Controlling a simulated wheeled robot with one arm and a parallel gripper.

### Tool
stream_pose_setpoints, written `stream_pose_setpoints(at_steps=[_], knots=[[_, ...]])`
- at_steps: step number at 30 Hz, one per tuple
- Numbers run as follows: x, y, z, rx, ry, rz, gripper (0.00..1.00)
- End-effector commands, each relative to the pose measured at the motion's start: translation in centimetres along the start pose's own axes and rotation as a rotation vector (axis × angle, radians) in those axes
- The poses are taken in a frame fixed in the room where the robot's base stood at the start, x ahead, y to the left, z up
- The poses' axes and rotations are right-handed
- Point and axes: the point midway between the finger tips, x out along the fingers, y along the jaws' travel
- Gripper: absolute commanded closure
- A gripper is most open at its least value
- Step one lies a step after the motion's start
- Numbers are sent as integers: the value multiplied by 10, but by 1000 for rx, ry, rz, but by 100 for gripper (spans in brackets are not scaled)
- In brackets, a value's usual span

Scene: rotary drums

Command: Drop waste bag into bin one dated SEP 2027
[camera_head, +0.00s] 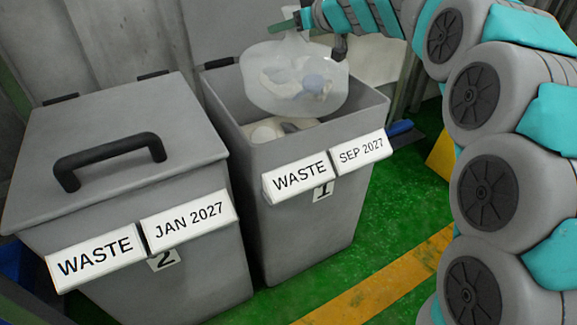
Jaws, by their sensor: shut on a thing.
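A translucent white waste bag (295,85) with pale and bluish contents hangs from my gripper (292,32) at the top centre. My gripper is shut on the bag's gathered top; its fingertips are small and partly hidden. The bag is over the opening of bin one (318,215), a grey bin labelled WASTE, 1 and SEP 2027 (361,151). Its lid (212,28) stands open at the back. Pale items (268,130) show inside the bin. The bag hides part of the opening, and I cannot tell its exact height above the rim.
Bin two (185,270), labelled WASTE, 2 and JAN 2027, stands at the left with its handled lid (110,140) shut. My arm fills the right side. A grey wall is behind. Green floor (400,220) with a yellow stripe (385,280) is clear in front of bin one.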

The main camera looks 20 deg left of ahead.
Motion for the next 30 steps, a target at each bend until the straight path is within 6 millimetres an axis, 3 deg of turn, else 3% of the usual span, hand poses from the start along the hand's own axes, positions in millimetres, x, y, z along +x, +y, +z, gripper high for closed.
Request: stream_pose_setpoints(at_steps=[5, 6, 14, 23, 30], knots=[[-1, 0, -3, -1, 4, 1, 100], [-1, 0, -3, 0, 4, 1, 53], [-1, 0, -1, 0, 2, 1, 24], [-2, 0, 0, 0, 0, 0, 23], [-29, 0, 0, 3, 0, -1, 23]])
